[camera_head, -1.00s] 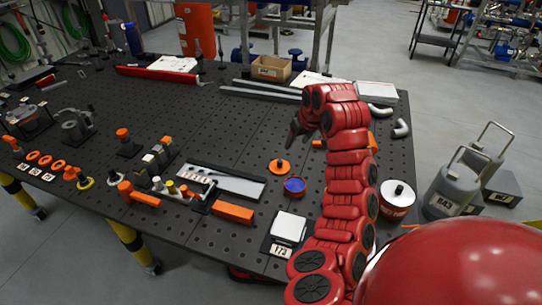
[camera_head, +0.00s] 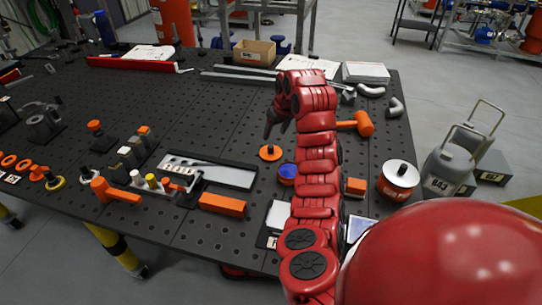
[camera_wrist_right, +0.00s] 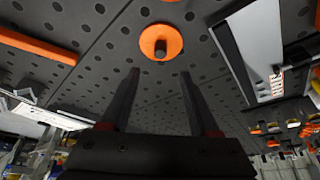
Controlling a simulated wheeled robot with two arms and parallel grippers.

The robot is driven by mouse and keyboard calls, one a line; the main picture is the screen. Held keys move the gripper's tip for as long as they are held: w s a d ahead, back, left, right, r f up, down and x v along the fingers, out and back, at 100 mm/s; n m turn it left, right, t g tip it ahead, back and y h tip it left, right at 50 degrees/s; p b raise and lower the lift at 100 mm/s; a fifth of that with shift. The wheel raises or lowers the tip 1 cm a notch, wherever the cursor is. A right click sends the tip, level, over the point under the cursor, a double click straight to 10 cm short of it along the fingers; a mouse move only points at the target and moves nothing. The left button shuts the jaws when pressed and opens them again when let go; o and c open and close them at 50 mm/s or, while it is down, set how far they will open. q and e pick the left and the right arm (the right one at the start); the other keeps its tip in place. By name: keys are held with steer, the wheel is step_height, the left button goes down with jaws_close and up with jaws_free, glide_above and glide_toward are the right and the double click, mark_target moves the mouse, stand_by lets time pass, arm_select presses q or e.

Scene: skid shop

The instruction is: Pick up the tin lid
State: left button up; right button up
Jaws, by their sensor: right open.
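The tin lid (camera_head: 270,153) appears as an orange disc with a dark knob, lying flat on the black perforated bench. It also shows in the right wrist view (camera_wrist_right: 160,30), ahead of the fingertips. An open tin with blue contents (camera_head: 287,170) stands beside it, partly behind my right arm. My right gripper (camera_head: 269,134) hangs just beyond the lid in the head view. Its two fingers (camera_wrist_right: 159,74) are apart with nothing between them, and a gap separates them from the knob. My left gripper is not in view.
An orange bar (camera_head: 222,204) and a silver plate (camera_head: 225,175) lie left of the lid. An orange mallet (camera_head: 362,124) and a red tin with a silver top (camera_head: 398,178) are right of my arm. Bare bench (camera_head: 225,115) lies left of the gripper.

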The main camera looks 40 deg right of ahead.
mark_target(271, 146)
steer(key=p+x, duration=0.1)
steer(key=x, duration=0.2)
steer(key=shift+r, duration=0.1)
steer(key=shift+f+p, duration=0.45)
steer(key=shift+p, duration=0.15)
steer(key=x, duration=0.1)
steer(key=p+x, duration=0.1)
steer(key=x, duration=0.1)
steer(key=shift+s+f+p, duration=0.1)
steer(key=shift+f+p, duration=0.2)
steer(key=shift+f, duration=0.45)
jaws_close()
